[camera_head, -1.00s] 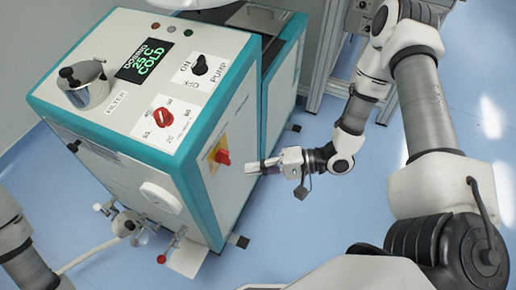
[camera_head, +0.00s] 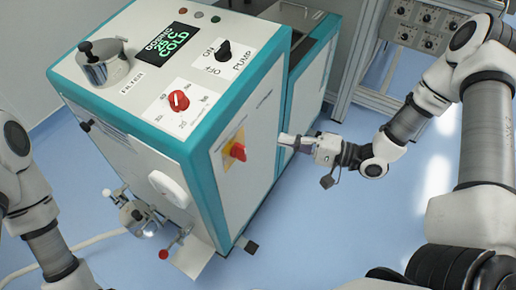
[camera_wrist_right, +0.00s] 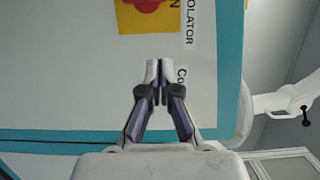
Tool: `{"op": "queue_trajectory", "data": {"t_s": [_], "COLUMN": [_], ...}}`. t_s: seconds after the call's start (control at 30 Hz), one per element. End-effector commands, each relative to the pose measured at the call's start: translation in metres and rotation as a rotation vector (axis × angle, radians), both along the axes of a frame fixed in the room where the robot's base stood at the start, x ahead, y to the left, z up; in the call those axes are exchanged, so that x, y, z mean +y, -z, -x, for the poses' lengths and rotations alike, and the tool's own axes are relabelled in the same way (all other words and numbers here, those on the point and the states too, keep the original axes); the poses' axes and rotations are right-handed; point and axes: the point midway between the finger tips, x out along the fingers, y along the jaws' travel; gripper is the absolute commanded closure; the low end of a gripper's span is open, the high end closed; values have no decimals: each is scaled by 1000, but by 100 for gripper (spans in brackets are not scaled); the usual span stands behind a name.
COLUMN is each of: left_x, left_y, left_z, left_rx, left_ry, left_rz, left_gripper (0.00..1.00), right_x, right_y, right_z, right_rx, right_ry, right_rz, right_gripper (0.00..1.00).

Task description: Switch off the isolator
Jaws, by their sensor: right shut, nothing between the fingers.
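The isolator is a red rotary handle (camera_head: 238,151) on a yellow plate (camera_head: 228,160) on the machine's right side panel. I cannot make out the handle's exact setting. In the right wrist view the red handle (camera_wrist_right: 148,5) is cut off by the top edge, on its yellow plate (camera_wrist_right: 150,23). My right gripper (camera_head: 284,138) is to the right of the isolator, apart from it. In the right wrist view its fingers (camera_wrist_right: 160,72) are shut and empty, pointing toward the panel below the plate. My left arm shows at the left edge, with its gripper out of view.
The machine (camera_head: 130,110) has a display, a black pump knob (camera_head: 222,51) and a red knob (camera_head: 179,101) on top. A valve with a hose (camera_head: 138,218) sticks out at the lower front. A metal frame (camera_head: 400,65) stands behind. The blue floor to the right is clear.

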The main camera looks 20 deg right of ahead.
Motion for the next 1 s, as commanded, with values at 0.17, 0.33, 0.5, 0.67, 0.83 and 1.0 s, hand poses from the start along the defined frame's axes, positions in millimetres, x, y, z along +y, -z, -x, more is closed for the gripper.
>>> {"op": "queue_trajectory", "data": {"t_s": [0.17, 0.33, 0.5, 0.67, 0.83, 1.0], "left_x": [0, 0, 0, 0, 0, 0], "left_y": [12, 15, 16, 16, 16, 15], "left_z": [0, 0, 0, 0, 0, 0], "left_rx": [0, 0, 0, 0, 0, 0], "left_ry": [0, 0, 0, 0, 0, 0], "left_rz": [0, 0, 0, 0, 0, 0], "left_gripper": [43, 43, 43, 43, 43, 43], "right_x": [33, 59, 74, 77, 76, 76], "right_y": [3, 2, 1, 0, 0, 0], "right_z": [-23, -25, -13, -10, -10, -12], "right_rx": [-1, 4, 1, 0, -1, -10], "right_ry": [-8, -3, -2, 1, 1, 1], "right_rz": [4, 1, 0, 1, 1, 13], "right_gripper": [100, 100, 100, 100, 100, 100]}}
